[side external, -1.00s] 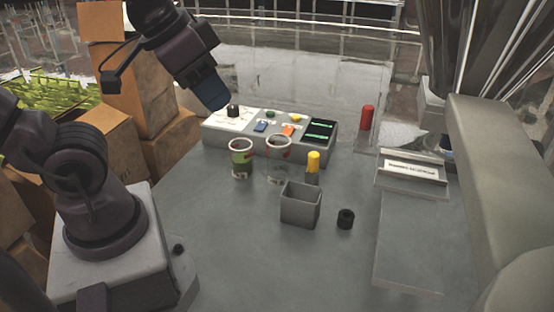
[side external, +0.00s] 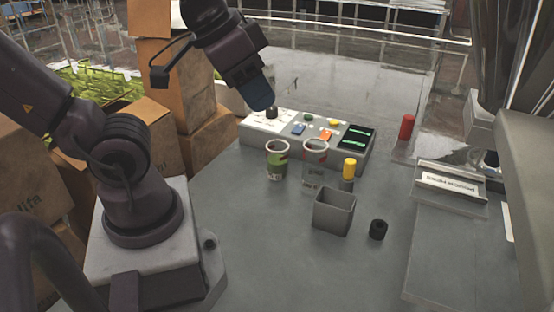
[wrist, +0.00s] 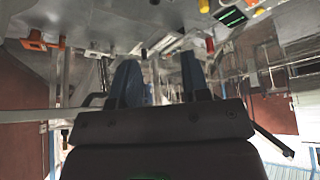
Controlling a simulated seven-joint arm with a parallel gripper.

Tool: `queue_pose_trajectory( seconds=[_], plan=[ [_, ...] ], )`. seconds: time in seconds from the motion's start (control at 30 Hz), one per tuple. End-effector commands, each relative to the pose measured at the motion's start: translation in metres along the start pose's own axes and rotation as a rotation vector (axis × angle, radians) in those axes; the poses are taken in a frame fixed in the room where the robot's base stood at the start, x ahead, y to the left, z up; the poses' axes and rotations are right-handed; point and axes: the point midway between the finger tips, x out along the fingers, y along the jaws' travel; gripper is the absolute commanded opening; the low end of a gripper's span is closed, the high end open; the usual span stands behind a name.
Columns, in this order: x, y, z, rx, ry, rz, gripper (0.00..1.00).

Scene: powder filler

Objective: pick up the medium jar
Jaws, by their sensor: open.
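Two jars stand upright on the grey table in the side view. The left jar (side external: 277,160) has a pale rim and green contents or label. The right jar (side external: 314,170) is clear with red marks near the rim. I cannot tell which is the medium one; their lower parts show little detail. My gripper (side external: 262,97) is in the air up and left of both jars, over the control panel's left end, touching neither. In the wrist view its two blue fingers (wrist: 160,78) are apart with nothing between them.
A control panel (side external: 355,136) with buttons and a screen stands behind the jars. A yellow-capped bottle (side external: 349,169), an open grey box (side external: 334,211) and a black ring (side external: 378,229) are right and in front. Cardboard boxes (side external: 155,85) stack at left. The front table is clear.

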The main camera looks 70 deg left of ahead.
Motion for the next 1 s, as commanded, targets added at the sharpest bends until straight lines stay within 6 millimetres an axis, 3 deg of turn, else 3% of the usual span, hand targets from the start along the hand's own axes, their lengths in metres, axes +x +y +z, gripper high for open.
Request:
queue_pose_trajectory(
  seconds=[0.03,0.2,0.23,0.57,0.77,1.0],
  plan=[
    [0.000,0.000,0.000,0.000,0.000,0.000,0.52],
    [0.000,0.000,0.000,0.000,0.000,0.000,0.91],
    [0.000,0.000,0.000,0.000,0.000,0.000,0.94],
    [0.005,0.003,0.001,0.012,-0.025,0.006,0.94],
    [0.050,0.008,0.016,0.051,-0.255,0.015,0.94],
    [0.111,-0.013,0.062,0.230,-0.678,-0.110,0.94]
  ],
)
